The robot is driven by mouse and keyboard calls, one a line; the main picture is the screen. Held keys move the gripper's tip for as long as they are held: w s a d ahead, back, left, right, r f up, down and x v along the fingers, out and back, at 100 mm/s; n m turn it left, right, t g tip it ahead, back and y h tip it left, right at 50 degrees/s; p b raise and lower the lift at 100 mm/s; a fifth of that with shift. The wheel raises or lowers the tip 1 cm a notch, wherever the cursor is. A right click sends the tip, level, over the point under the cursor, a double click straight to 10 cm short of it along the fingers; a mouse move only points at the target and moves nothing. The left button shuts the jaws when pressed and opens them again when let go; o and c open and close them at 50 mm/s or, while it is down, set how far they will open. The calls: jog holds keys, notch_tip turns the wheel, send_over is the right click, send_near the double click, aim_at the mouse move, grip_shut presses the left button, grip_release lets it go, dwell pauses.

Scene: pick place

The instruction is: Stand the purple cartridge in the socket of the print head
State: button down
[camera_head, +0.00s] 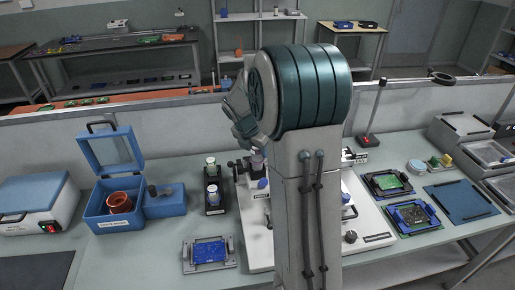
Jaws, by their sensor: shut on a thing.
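My gripper (254,149) shows only in part, small and dark, below my wrist and left of my large arm link. It is shut on a small purple piece, which looks like the purple cartridge (257,159), above the back of a white machine base. My arm hides much of this area. The print head (258,218) seems to be this white base plate, which carries dark knobs and blue-and-white parts. Its socket cannot be made out. Whether the cartridge touches anything below is too small to tell.
Left of the base, bottles stand in dark holders (214,208). A blue circuit board (209,252) lies in front. An open blue box (103,217) holds a brown-red pot. Right are board fixtures (411,217), a blue mat (461,200) and grey bins. Bare bench shows at front left.

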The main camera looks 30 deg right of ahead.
jog(key=shift+f+b, duration=0.3)
jog(key=shift+f, duration=0.4)
jog(key=c, duration=0.9)
grip_release()
jog(key=c, duration=0.4)
notch_tip(320, 180, up, 7)
jog(key=p, duration=0.7)
jog(key=shift+r, duration=0.1)
